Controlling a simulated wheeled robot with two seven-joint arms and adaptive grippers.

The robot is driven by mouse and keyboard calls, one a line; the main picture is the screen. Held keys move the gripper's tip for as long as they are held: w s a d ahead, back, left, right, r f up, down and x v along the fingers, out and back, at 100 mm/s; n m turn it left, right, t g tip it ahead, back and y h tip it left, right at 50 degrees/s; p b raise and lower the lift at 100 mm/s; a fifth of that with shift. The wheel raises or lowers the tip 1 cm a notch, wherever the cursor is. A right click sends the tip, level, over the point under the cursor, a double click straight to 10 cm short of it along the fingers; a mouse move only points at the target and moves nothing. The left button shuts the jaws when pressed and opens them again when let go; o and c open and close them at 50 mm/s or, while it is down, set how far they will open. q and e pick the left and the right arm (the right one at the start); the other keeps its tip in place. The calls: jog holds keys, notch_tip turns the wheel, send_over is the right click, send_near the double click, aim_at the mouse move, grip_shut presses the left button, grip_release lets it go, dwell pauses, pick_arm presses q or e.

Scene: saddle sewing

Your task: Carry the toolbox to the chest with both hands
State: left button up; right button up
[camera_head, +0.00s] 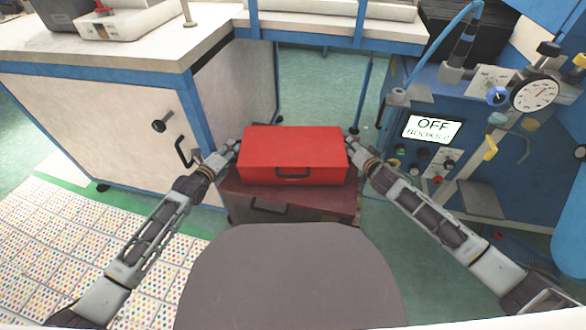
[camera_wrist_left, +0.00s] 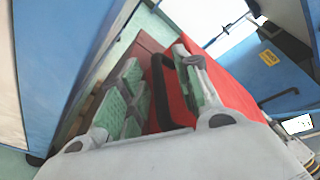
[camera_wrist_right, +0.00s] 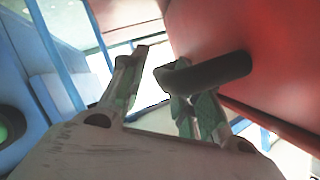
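The red toolbox (camera_head: 294,148) is level over the dark red chest (camera_head: 335,200); whether they touch is hard to tell. My left gripper (camera_head: 234,148) is at the toolbox's left end. In the left wrist view my left fingers (camera_wrist_left: 158,88) are apart, with the black side handle (camera_wrist_left: 160,100) between them and one finger passing inside its loop. My right gripper (camera_head: 355,145) is at the right end. In the right wrist view my right fingers (camera_wrist_right: 155,85) are apart, and the other black side handle (camera_wrist_right: 215,72) lies by the right finger, not clamped.
A white-sided cabinet (camera_head: 110,115) with blue edges stands close on the left. A blue machine (camera_head: 440,110) with a gauge and an OFF display stands on the right. A grey rounded surface (camera_head: 290,275) lies in front. Green floor (camera_head: 315,85) shows behind the toolbox.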

pick_arm(q)
jog(key=shift+v, duration=3.6)
pick_arm(e)
jog(key=shift+s, duration=0.15)
jog(key=v, duration=1.1)
jog(key=shift+s+r, duration=0.2)
jog(key=shift+s, duration=0.1)
jog(key=shift+d, duration=0.15)
pick_arm(q)
jog(key=shift+s+d, duration=0.1)
jog(key=shift+s, duration=0.05)
pick_arm(e)
jog(key=shift+s, duration=0.15)
